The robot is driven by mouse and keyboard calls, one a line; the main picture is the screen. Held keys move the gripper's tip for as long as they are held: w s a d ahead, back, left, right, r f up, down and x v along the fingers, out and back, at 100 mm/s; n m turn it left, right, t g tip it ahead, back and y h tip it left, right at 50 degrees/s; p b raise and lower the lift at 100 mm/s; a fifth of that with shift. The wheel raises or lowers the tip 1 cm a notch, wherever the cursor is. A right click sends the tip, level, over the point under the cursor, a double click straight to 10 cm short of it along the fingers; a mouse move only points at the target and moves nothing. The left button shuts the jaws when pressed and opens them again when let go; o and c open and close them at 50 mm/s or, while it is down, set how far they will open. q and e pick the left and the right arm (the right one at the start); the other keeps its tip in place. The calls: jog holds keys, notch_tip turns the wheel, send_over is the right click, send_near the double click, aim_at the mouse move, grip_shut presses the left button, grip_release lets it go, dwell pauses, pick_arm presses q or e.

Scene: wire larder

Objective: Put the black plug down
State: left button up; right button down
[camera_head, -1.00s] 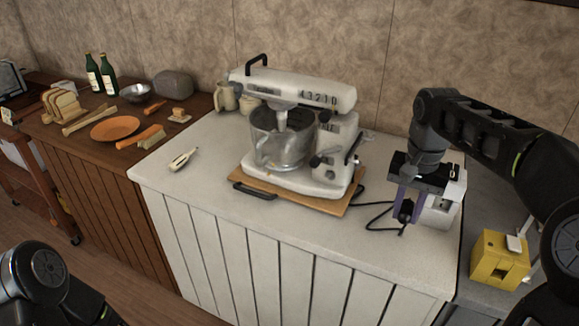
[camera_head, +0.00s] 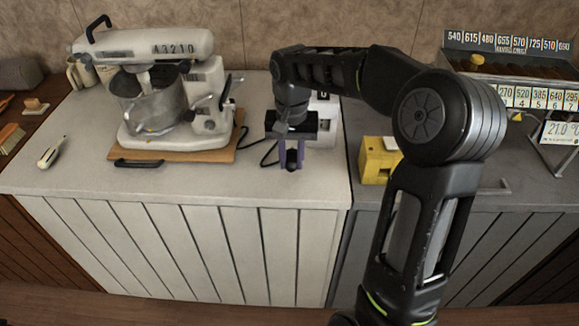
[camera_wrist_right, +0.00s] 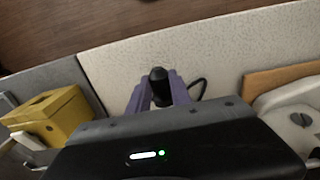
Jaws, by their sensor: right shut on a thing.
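The black plug (camera_wrist_right: 158,82) is between the two purple fingers of my right gripper (camera_wrist_right: 158,95) in the right wrist view. In the head view my right gripper (camera_head: 291,160) points down over the right front part of the white counter, shut on the plug (camera_head: 291,157). The plug's dark cord (camera_head: 266,153) loops from the gripper toward the mixer (camera_head: 165,105) on the left. Whether the plug touches the counter is hard to tell. My left gripper is out of view.
The mixer stands on a wooden board (camera_head: 205,156). A white device (camera_head: 327,120) stands just behind my right gripper, partly hidden. A yellow box (camera_head: 376,160) is on the grey counter to the right. The white counter top (camera_head: 210,178) is clear in front of the board.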

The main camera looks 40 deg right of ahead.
aim_at(291, 170)
jog(key=shift+f, duration=1.85)
jog(key=shift+f, duration=0.15)
jog(key=c, duration=1.2)
grip_release()
jog(key=shift+o, duration=0.2)
notch_tip(291, 170, up, 12)
jog(key=shift+r, duration=0.2)
